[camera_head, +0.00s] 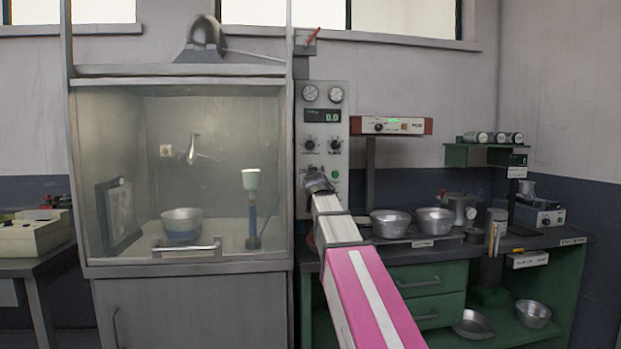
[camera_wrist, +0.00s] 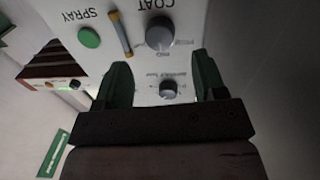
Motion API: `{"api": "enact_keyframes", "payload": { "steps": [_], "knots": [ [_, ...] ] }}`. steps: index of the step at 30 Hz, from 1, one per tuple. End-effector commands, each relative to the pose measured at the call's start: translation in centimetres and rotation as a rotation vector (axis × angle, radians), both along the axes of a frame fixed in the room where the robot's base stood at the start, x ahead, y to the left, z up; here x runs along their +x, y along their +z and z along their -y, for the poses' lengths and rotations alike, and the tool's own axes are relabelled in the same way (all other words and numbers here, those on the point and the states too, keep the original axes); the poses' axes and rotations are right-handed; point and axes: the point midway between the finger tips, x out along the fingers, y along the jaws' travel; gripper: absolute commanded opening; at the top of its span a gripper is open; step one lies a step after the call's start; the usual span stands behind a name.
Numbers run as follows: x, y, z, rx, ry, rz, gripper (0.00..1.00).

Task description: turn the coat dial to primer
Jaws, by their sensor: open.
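The coat dial (camera_wrist: 160,33) is a round grey knob under the upside-down word COAT at the top of the wrist view. Small lettering rings it, too small to read surely, and its pointer direction is unclear. My gripper (camera_wrist: 163,68) is open and empty, with dark green fingers. Its fingertips point at the panel, between the coat dial and a smaller knob (camera_wrist: 168,88) that shows between the fingers. In the head view my gripper (camera_head: 317,184) is at the lower left of the control panel (camera_head: 341,97) and hides the coat dial.
Above are two knobs, a display (camera_head: 323,115) reading 0.0 and gauges. A glass-fronted booth (camera_head: 180,82) stands left. Pans (camera_head: 390,223) stand on the bench right of my arm.

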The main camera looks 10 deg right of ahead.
Motion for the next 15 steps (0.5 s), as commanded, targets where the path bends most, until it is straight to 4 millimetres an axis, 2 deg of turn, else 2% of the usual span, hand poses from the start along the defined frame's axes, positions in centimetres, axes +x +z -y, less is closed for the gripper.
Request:
{"api": "enact_keyframes", "payload": {
  "steps": [1, 6, 10, 15],
  "knots": [
    [1.4, 0.1, 0.1, 0.000, 0.000, -0.001, 0.64],
    [4.2, 0.0, 0.3, 0.000, 0.000, -0.002, 0.64],
    [5.3, 0.0, 0.4, 0.000, 0.000, -0.001, 0.64],
    [5.5, 0.0, 0.5, 0.000, 0.001, 0.000, 0.64]
  ]
}}
